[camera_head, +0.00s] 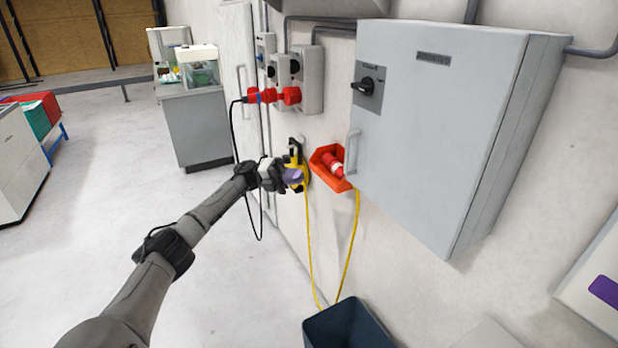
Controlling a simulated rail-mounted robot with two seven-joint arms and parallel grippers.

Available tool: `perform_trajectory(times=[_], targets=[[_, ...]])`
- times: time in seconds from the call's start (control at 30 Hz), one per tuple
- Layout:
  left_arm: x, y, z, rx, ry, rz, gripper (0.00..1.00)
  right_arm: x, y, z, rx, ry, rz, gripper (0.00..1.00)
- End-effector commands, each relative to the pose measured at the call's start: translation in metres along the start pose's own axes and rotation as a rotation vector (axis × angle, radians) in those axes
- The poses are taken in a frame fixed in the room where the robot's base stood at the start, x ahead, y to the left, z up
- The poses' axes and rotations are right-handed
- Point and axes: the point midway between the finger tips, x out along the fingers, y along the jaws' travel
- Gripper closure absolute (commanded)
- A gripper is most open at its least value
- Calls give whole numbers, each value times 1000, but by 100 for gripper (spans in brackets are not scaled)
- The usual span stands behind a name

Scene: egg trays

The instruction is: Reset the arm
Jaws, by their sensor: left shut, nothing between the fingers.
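My left arm reaches in from the bottom left toward the wall. My left gripper (293,176) is shut and empty, in front of a yellow and black fitting (297,155) on the wall. It partly hides that fitting, and I cannot tell whether they touch. My right gripper is not in view. No egg trays show in this view.
Right of the gripper, an orange holder (320,158) contains a red and white plug (333,165). A grey cabinet (435,120) juts from the wall. Red connectors (262,95) sit above. Yellow cable (310,240) hangs near a dark bin (345,330).

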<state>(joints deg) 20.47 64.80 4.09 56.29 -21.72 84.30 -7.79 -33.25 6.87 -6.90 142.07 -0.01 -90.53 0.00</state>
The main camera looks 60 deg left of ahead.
Motion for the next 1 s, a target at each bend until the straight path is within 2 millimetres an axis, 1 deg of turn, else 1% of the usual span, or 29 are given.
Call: perform_trajectory(times=[0.1,0.23,0.57,0.63,0.67,0.77,0.87,0.9,1.0], targets=[[-12,0,2,0,-2,0,100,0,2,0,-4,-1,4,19],[-18,0,2,0,-1,0,100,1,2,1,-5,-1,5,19],[-20,0,2,-8,-2,0,100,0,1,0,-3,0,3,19],[-20,1,8,-12,-35,4,100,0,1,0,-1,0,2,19],[-20,2,11,-15,-58,8,100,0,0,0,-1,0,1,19],[-23,5,32,-26,-189,24,100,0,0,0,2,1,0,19],[-32,8,63,-41,-387,38,100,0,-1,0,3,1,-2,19],[-38,9,76,-48,-476,41,100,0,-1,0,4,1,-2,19],[-48,7,104,-60,-679,42,100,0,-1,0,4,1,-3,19]])
